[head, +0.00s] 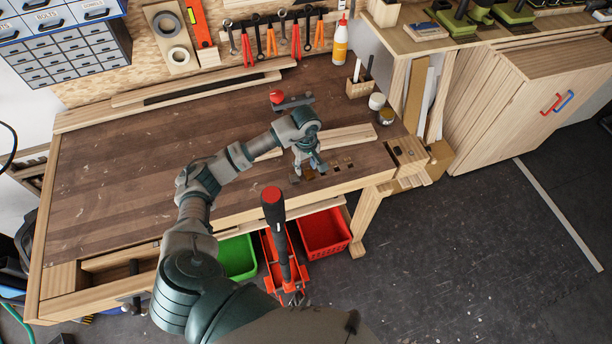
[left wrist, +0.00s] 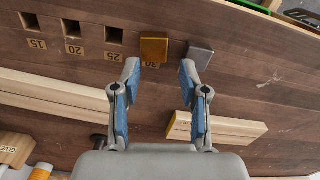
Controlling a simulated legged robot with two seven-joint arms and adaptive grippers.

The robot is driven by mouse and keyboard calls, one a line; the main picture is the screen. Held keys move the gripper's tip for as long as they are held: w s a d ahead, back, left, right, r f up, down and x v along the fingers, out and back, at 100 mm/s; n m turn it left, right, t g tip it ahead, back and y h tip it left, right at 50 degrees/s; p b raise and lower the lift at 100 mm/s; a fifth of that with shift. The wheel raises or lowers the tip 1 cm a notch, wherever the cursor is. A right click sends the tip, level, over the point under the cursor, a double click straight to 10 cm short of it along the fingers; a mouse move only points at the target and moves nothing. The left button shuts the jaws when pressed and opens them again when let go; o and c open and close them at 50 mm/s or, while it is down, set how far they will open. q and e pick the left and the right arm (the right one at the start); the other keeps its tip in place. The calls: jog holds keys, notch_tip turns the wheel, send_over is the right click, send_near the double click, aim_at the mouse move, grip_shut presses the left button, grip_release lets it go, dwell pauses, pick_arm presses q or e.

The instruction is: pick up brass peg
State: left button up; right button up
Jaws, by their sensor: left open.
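The brass peg (left wrist: 154,48) is a square golden block in the left wrist view, at the end of the row of square holes, by the label 30. I cannot tell whether it sits in a hole. A grey metal block (left wrist: 200,55) stands just right of it. My left gripper (left wrist: 160,68) is open and empty, its fingertips apart, just short of the two blocks in that picture. In the head view my left gripper (head: 308,164) is low over the bench's front right part, partly hiding the blocks. My right gripper is not in view.
Square holes (left wrist: 72,29) labelled 15, 20 and 25 lie left of the brass peg. Pale wooden strips (head: 345,137) lie behind my gripper. A red-knobbed tool (head: 292,101) stands farther back. The bench's left part (head: 110,180) is clear.

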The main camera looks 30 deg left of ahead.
aim_at(312, 175)
pick_arm(q)
jog(key=f, duration=0.1)
jog(key=d+f, duration=0.1)
jog(key=shift+s+d+f, duration=0.1)
jog(key=shift+d+f, duration=0.2)
jog(key=shift+d, duration=0.45)
jog(key=shift+a, duration=0.15)
jog(key=c, duration=0.6)
jog(key=shift+a, duration=0.3)
grip_shut()
jog(key=shift+a, duration=0.3)
